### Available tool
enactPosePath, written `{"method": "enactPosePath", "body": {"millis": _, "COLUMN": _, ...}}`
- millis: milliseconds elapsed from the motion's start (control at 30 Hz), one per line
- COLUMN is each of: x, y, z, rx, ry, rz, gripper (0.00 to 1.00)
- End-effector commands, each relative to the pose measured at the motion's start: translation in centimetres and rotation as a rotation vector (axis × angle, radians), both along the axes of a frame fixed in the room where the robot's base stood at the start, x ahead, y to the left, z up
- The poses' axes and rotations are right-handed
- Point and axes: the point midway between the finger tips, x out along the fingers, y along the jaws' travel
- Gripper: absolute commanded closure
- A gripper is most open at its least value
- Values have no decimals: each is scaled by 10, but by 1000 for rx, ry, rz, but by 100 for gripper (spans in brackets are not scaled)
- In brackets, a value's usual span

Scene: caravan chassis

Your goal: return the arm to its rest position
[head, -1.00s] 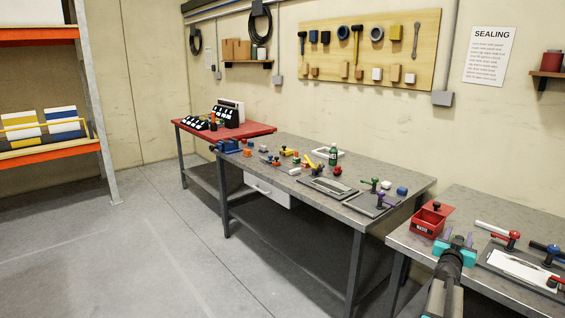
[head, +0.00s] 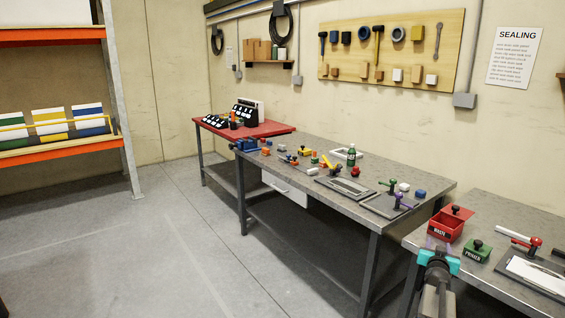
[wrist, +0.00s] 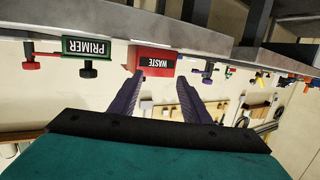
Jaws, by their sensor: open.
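My gripper (head: 438,248) has a teal body and purple fingers. In the head view it is at the lower right, at the near left corner of the right-hand bench, in front of the red WASTE box (head: 443,232). In the wrist view my gripper (wrist: 165,80) shows its two fingers spread apart with nothing between them. My arm stretches up from the bottom edge of the head view.
The right-hand bench (head: 480,206) also holds a green PRIMER box (head: 477,252), a red-handled clamp (head: 533,245) and a white sheet on a plate. A longer grey bench (head: 330,160) with several small parts stands left of it. Open floor (head: 160,250) lies at the left.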

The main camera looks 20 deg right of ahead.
Motion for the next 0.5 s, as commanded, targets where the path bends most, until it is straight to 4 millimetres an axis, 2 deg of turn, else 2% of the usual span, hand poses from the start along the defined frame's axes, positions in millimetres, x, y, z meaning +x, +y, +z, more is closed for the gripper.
{"method": "enactPosePath", "body": {"millis": 33, "x": 12, "y": 17, "z": -8, "rx": 19, "ry": 14, "rz": 31, "gripper": 57}}
{"method": "enactPosePath", "body": {"millis": 200, "x": 48, "y": 76, "z": -38, "rx": 95, "ry": 79, "rz": 137, "gripper": 57}}
{"method": "enactPosePath", "body": {"millis": 367, "x": 76, "y": 136, "z": -66, "rx": 166, "ry": 148, "rz": 234, "gripper": 57}}
{"method": "enactPosePath", "body": {"millis": 500, "x": 95, "y": 195, "z": -93, "rx": 231, "ry": 223, "rz": 320, "gripper": 57}}
